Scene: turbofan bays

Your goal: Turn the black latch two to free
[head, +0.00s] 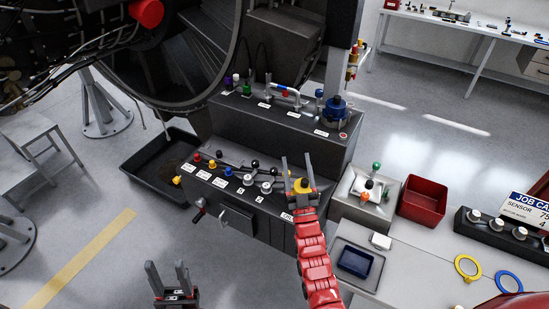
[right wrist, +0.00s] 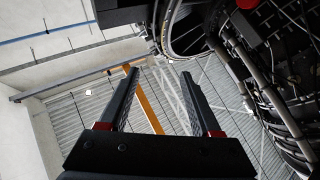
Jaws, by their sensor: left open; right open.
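On the front ledge of the dark console (head: 320,145) there is a row of small controls. Among them are two black-knobbed controls (head: 255,164), near silver round fittings (head: 250,180). I cannot tell which of the black parts is latch two; the labels are too small to read. My right gripper (head: 298,165) is open and empty, above the right end of that ledge, over a yellow control (head: 301,185). It also shows open in the right wrist view (right wrist: 155,85), with nothing between the fingers. My left gripper (head: 170,272) is open and empty, low in front of the console.
A black tray (head: 150,160) lies on the floor left of the console. A red bin (head: 423,200) and a grey box with green and red knobs (head: 367,190) stand to the right. The engine (head: 180,50) is behind on the left.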

